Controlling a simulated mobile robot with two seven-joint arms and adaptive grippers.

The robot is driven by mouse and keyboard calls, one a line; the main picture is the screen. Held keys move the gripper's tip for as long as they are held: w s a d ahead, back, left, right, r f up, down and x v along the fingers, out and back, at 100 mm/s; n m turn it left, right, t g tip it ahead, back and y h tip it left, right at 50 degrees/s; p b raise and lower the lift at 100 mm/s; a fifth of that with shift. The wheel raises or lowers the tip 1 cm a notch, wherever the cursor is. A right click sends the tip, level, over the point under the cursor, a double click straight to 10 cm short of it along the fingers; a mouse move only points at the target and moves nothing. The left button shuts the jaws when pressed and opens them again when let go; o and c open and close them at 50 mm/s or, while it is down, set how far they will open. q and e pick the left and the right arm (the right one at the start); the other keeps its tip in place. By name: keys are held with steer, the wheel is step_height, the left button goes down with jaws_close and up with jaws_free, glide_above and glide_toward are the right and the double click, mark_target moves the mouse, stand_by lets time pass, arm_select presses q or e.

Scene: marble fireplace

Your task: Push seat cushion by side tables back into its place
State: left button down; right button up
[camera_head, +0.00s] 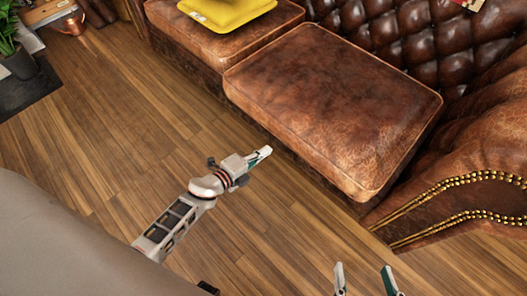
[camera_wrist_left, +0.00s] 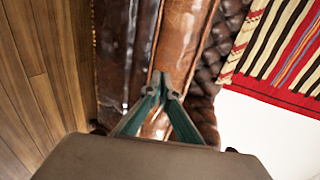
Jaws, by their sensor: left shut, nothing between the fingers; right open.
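The brown leather seat cushion (camera_head: 335,100) lies on the leather sofa in the head view. Its front edge sits slightly forward of the neighbouring seat cushion (camera_head: 262,32), and a dark gap shows between them. My left gripper (camera_head: 264,152) is shut and empty, over the floor in front of the sofa's front side. In the left wrist view its fingertips (camera_wrist_left: 163,80) are together, with brown leather (camera_wrist_left: 182,35) behind them; I cannot tell whether they touch it. My right gripper (camera_head: 364,275) is open and empty at the bottom edge of the head view.
A yellow pillow (camera_head: 228,10) lies on the neighbouring cushion. The sofa's studded armrest (camera_head: 465,195) stands at the right. A potted plant (camera_head: 18,60) is at the far left. The wooden floor (camera_head: 110,130) is clear. The left wrist view shows a striped cloth (camera_wrist_left: 285,45).

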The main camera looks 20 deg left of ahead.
mark_target(283, 138)
arm_select(q)
steer(key=shift+w, duration=0.1)
steer(key=shift+w+d, duration=0.3)
steer(key=shift+w, duration=0.45)
steer(key=shift+w+d, duration=0.25)
steer(key=shift+w, duration=0.55)
steer(key=shift+w+d, duration=0.3)
steer(key=shift+w, duration=0.45)
steer(key=shift+w+d, duration=0.15)
steer(key=shift+w, duration=0.15)
steer(key=shift+w+d, duration=0.1)
steer(key=shift+w, duration=0.25)
steer(key=shift+w, duration=0.2)
steer(key=shift+s, duration=0.2)
steer(key=shift+s+a, duration=0.25)
steer(key=shift+s, duration=0.45)
steer(key=shift+s+a, duration=0.25)
steer(key=shift+s, duration=0.45)
